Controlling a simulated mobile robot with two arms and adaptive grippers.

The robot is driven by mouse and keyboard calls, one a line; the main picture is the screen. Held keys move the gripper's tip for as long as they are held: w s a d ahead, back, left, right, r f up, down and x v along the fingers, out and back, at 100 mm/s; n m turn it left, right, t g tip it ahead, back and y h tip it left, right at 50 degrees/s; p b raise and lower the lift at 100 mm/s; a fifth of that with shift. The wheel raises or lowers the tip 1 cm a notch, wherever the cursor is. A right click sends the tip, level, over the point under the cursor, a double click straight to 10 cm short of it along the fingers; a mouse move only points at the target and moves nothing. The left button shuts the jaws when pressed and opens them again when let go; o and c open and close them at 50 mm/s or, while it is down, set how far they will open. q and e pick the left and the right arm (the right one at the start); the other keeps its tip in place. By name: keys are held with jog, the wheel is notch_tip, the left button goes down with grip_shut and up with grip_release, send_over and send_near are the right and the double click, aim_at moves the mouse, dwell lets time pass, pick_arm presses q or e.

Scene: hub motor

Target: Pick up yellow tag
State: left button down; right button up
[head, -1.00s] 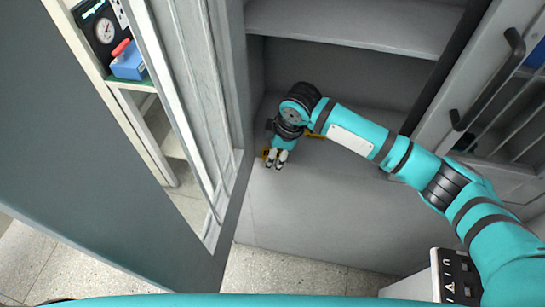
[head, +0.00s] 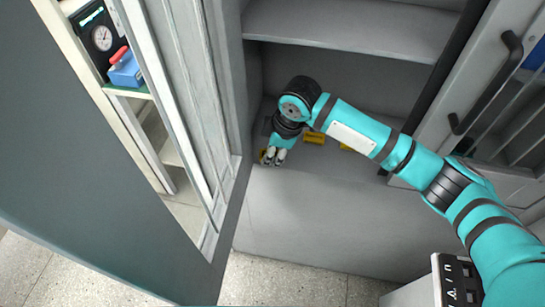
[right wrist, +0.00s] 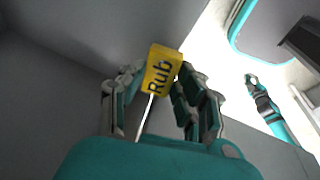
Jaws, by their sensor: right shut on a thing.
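A yellow tag (right wrist: 161,70) with the dark letters "Rub" and a thin white strip hanging from it is between the fingers of my right gripper (right wrist: 158,90) in the right wrist view. The fingers are shut on it. In the head view my right gripper (head: 274,157) is low at the left front of the cabinet shelf, with a bit of yellow (head: 265,154) beside its fingertips. More yellow tags (head: 314,138) lie on the shelf to the right, partly behind my arm. My left gripper is not in view.
A grey cabinet with an upper shelf (head: 350,28) surrounds my right arm. Its left side wall is close to the gripper. An open door (head: 80,150) stands at the left, and a door with a dark handle (head: 487,85) at the right. A blue device (head: 125,70) and a gauge sit at the upper left.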

jog(key=s+d+b, duration=0.1)
jog(key=s+d, duration=0.2)
jog(key=s, duration=0.5)
jog(key=s+d+b, duration=0.2)
jog(key=s+d, duration=0.1)
jog(key=s, duration=0.6)
jog(key=w+d+r+m+h, duration=0.2)
jog(key=w+d+r+m, duration=0.1)
jog(key=d+r+m, duration=0.2)
jog(key=w+d+r+m+t+h, duration=0.1)
jog(key=w+d+r+m+h, duration=0.1)
jog(key=d+r+m, duration=0.3)
jog(key=w+d+m, duration=0.1)
jog(key=d+m, duration=0.2)
jog(key=m, duration=0.4)
jog(key=shift+d+r+m, duration=0.15)
jog(key=shift+d+m, duration=0.15)
jog(key=shift+d, duration=0.05)
jog(key=s+a+f+n+y, duration=0.2)
jog(key=s+a+f+n, duration=0.1)
jog(key=a+n, duration=0.3)
jog(key=s+a+f+n+g+y, duration=0.1)
jog(key=s+a+f+n+y, duration=0.1)
jog(key=a+f+n, duration=0.4)
jog(key=s+a+n, duration=0.1)
jog(key=n, duration=0.4)
jog(key=shift+a+f+n, duration=0.25)
jog(key=shift+n, duration=0.05)
jog(key=shift+w, duration=0.1)
